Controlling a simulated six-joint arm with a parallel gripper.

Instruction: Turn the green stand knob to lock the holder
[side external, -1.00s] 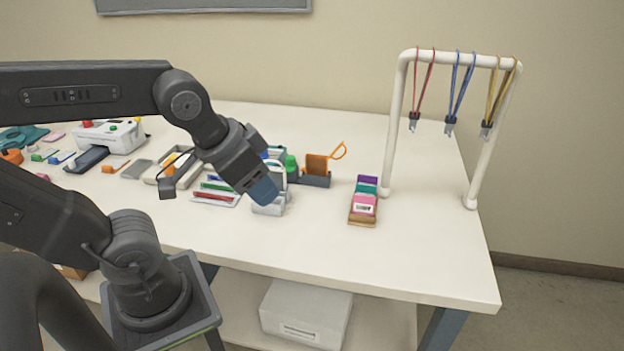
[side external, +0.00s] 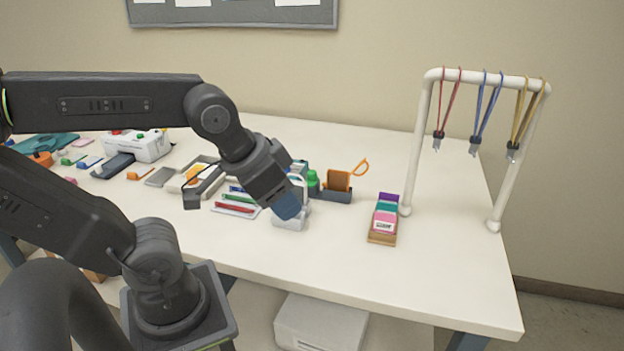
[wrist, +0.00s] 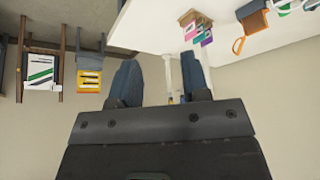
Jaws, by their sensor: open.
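The green knob (side external: 312,179) sits at the left end of a small dark stand (side external: 334,196) on the table. An orange holder (side external: 338,181) with a looped orange end stands on it. My gripper (side external: 288,206) points down and right, left of and nearer the camera than the knob, in front of a white punch-like device (side external: 292,222). In the wrist view my gripper (wrist: 163,85) is open with nothing between its fingers. The orange holder shows there at the upper right (wrist: 240,44); I cannot make out the green knob in that view.
A wooden box of coloured cards (side external: 383,238) stands to the right of the stand. A white rack (side external: 415,150) with hanging lanyards is beyond it. Coloured strips (side external: 236,208) and trays lie left of the gripper. The table's front right is clear.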

